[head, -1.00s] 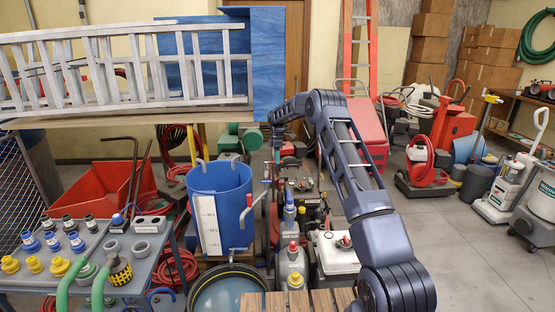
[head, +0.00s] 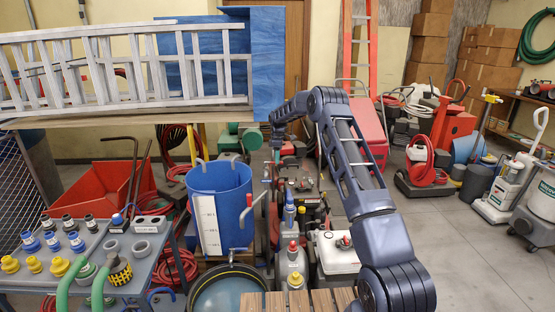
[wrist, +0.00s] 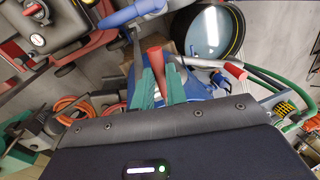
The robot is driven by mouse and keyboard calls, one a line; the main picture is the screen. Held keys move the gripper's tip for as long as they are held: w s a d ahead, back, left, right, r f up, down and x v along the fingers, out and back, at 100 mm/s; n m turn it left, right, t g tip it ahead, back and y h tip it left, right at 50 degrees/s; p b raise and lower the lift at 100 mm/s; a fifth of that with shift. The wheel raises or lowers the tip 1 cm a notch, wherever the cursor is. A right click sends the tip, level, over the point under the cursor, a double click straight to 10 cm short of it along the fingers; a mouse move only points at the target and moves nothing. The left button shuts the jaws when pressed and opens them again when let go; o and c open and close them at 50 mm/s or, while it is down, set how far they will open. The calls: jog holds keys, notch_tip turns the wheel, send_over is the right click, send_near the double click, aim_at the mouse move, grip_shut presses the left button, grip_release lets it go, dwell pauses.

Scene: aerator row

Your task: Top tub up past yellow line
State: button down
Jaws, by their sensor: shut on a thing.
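A blue tub (head: 232,205) stands upright left of centre in the head view. A white scale strip (head: 207,222) with dark marks is on its front; I cannot make out a yellow line or the water level. Below it is a round dark-rimmed basin (head: 228,296) with a bluish surface, which also shows in the wrist view (wrist: 212,32). In the wrist view, my gripper (wrist: 160,72) has its green fingers shut on a red handle (wrist: 155,57). Another red handle (wrist: 235,71) lies to the right. In the head view the fingertips are too small to make out clearly.
A grey bench (head: 120,270) with several fittings and green hoses stands at left, with a red bin (head: 110,185) behind it. A ladder (head: 130,70) lies across the upper left. Machines and bottles crowd the middle; open floor (head: 470,260) is at right.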

aim_at(270, 163)
jog(key=s+a+m, duration=0.1)
jog(key=m, duration=0.3)
jog(key=s+a+m+t+y, duration=0.1)
jog(key=s+m, duration=0.1)
jog(key=m, duration=0.3)
jog(key=s+a+m+y, duration=0.1)
jog(key=s+a+m, duration=0.1)
jog(key=m, duration=0.2)
jog(key=shift+s+t, duration=0.15)
jog(key=shift+t, duration=0.15)
jog(key=shift+s+a+m+t, duration=0.15)
jog(key=shift+a+m, duration=0.25)
jog(key=shift+m, duration=0.5)
jog(key=shift+a+m+t, duration=0.15)
jog(key=shift+a+m, duration=0.25)
jog(key=shift+m, duration=0.5)
jog(key=shift+r, duration=0.1)
jog(key=c, duration=1.4)
grip_release()
notch_tip(270, 163, up, 10)
jog(key=d, duration=0.2)
jog(key=shift+r, duration=0.25)
